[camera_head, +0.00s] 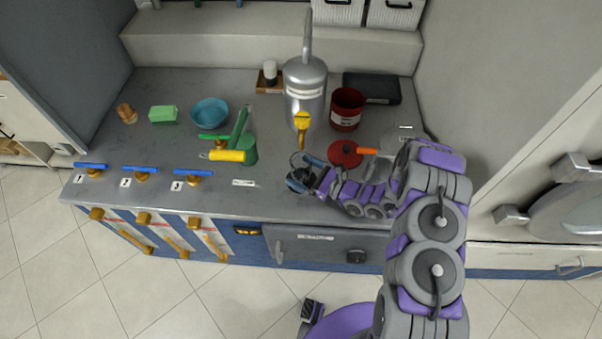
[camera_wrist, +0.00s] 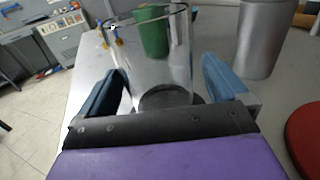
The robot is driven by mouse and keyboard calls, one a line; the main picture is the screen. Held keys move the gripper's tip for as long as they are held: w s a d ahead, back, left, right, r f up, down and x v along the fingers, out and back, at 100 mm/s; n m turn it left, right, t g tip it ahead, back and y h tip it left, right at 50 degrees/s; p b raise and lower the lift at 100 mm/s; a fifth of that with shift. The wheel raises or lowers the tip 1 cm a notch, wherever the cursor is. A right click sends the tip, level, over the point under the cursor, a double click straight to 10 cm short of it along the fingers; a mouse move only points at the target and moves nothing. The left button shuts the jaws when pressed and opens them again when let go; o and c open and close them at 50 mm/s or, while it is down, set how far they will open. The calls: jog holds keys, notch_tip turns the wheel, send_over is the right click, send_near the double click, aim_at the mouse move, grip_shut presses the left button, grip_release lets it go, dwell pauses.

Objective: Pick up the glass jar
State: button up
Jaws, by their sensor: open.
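The glass jar (camera_wrist: 172,68) is clear and open-topped. In the wrist view it stands upright on the grey counter, between the two blue fingers of my gripper (camera_wrist: 162,72). The fingers are spread, one on each side, with a visible gap at least on the left. In the head view the jar (camera_head: 297,160) is small, hard to make out and partly hidden by my gripper (camera_head: 304,170), which is low over the counter near its front edge.
The counter (camera_head: 270,199) is clear in front.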

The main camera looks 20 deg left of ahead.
aim_at(293, 161)
jog(key=shift+x, duration=1.2)
jog(key=shift+c, duration=0.5)
jog(key=c, duration=1.1)
jog(key=shift+r, duration=0.2)
jog(key=shift+r+p, duration=0.5)
jog(key=shift+r, duration=1.05)
jog(key=s+d+r+p, duration=0.1)
jog(key=s+d, duration=0.4)
jog(key=s, duration=1)
jog(key=shift+d+r+p, duration=0.25)
jog(key=shift+d+p, duration=0.1)
jog(key=shift+p, duration=0.5)
